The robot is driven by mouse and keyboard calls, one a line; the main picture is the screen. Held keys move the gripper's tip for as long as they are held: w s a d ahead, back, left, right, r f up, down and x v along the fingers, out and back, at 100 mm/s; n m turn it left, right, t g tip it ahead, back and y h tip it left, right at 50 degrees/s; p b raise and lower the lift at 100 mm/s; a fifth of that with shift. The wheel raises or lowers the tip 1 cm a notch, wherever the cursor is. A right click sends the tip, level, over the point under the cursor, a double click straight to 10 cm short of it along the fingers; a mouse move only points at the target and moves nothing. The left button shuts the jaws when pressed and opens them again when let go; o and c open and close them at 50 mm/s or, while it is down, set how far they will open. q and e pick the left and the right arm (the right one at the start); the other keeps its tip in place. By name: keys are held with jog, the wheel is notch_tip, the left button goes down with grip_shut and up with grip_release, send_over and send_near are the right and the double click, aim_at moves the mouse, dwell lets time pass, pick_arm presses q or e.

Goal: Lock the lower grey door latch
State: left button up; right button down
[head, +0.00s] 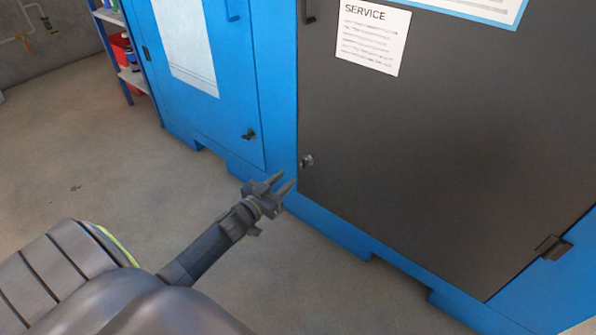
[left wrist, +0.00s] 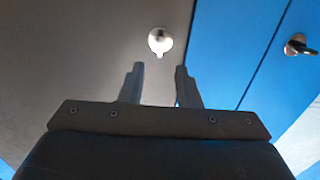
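The lower grey door latch (head: 307,160) is a small round silver fitting near the lower left edge of the dark grey door (head: 430,150). In the left wrist view the latch (left wrist: 160,41) appears ahead of the fingertips, a little above the gap between them. My left gripper (head: 282,180) is open and empty, below and left of the latch and apart from it. Its two fingers (left wrist: 157,70) stand spread in the wrist view. My right gripper is not seen in either view.
A hinge (head: 553,247) is at the grey door's lower right. A shelf (head: 122,60) stands at the back left. The floor (head: 110,170) before the cabinet is clear.

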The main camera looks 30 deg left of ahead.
aim_at(301, 165)
pick_arm(q)
jog(key=w, duration=0.7)
jog(key=shift+d+b, duration=0.25)
jog(key=shift+b, duration=0.1)
grip_shut()
